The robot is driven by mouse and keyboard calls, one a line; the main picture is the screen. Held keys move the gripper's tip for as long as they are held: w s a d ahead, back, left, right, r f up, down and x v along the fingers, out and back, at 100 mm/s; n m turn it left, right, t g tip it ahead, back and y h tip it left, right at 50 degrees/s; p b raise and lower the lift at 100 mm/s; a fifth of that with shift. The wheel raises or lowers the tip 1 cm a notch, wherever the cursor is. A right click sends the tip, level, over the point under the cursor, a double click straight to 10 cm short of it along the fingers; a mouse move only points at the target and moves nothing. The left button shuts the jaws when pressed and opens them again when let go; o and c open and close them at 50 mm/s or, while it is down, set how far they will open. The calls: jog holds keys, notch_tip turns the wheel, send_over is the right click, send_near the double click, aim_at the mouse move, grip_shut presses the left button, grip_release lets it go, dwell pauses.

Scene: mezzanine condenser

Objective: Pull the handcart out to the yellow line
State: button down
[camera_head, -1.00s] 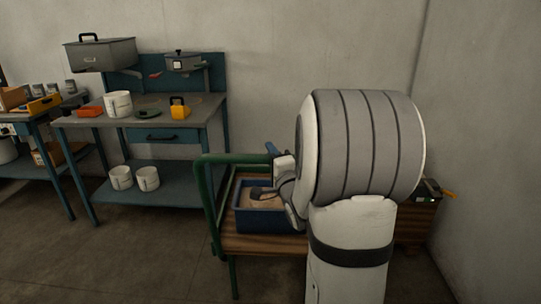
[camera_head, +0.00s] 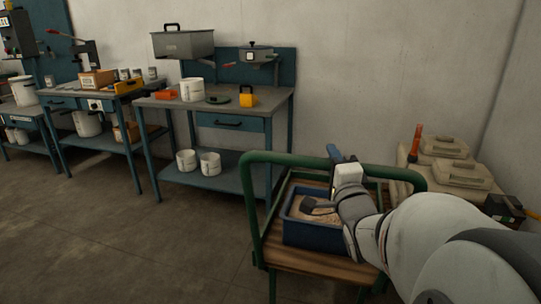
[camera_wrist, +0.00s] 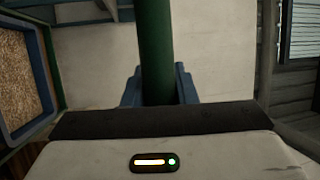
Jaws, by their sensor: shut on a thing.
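The handcart (camera_head: 310,261) has a brown wooden deck and a green tubular handle (camera_head: 252,215). It stands in front of the workbench, in the middle right of the head view. My gripper (camera_head: 334,154) is at the top bar of the handle. In the wrist view my gripper's blue fingers (camera_wrist: 130,88) sit on both sides of the green bar (camera_wrist: 156,50), shut on it. My arm hides the right part of the cart. No yellow line shows in these views.
A blue bin (camera_head: 310,233) of tan grainy material with a scoop rides on the deck. A workbench (camera_head: 215,104) stands behind and left. Beige cases (camera_head: 440,160) stand at the right by the wall. Floor (camera_head: 130,245) at left front is clear.

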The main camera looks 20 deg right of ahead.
jog(key=shift+a+f, duration=0.1)
jog(key=shift+a, duration=0.05)
jog(key=c, duration=1.2)
grip_release()
jog(key=shift+o, duration=0.2)
